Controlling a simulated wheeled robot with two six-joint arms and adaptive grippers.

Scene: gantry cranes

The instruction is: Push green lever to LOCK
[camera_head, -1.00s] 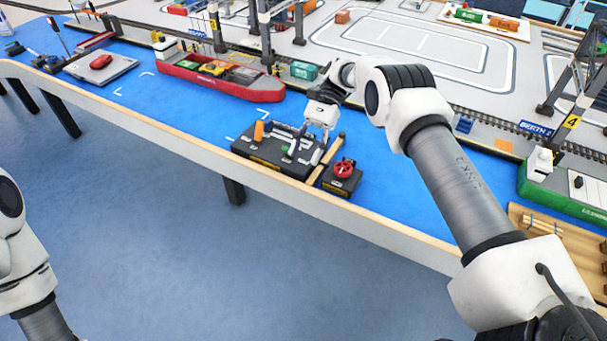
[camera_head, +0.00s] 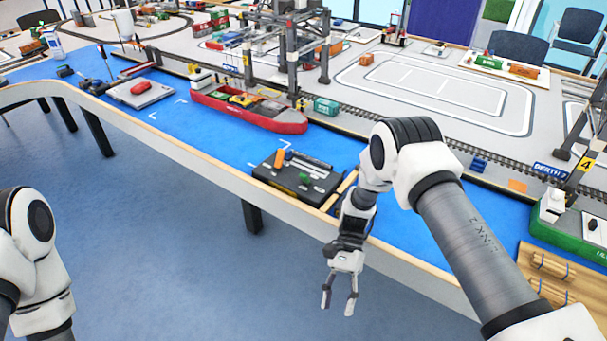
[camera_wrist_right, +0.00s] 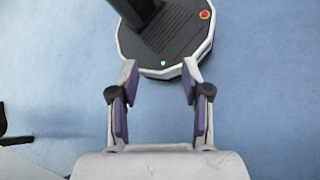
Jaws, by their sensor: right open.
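A dark control box (camera_head: 272,172) sits on the blue table near its front edge. An upright orange handle (camera_head: 281,158) and a small green lever (camera_head: 304,178) stand on it. The lever's exact position and any LOCK marking are too small to read. My right gripper (camera_head: 338,308) hangs beyond the table's front edge, over the floor, lower and to the right of the box. It is open and empty, fingers pointing down. In the right wrist view its spread fingers (camera_wrist_right: 158,95) have nothing between them. My left arm shows at the left edge, its gripper out of view.
A green ship (camera_head: 580,236) and wooden tray (camera_head: 548,272) are at the right. The floor (camera_head: 150,240) in front is clear.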

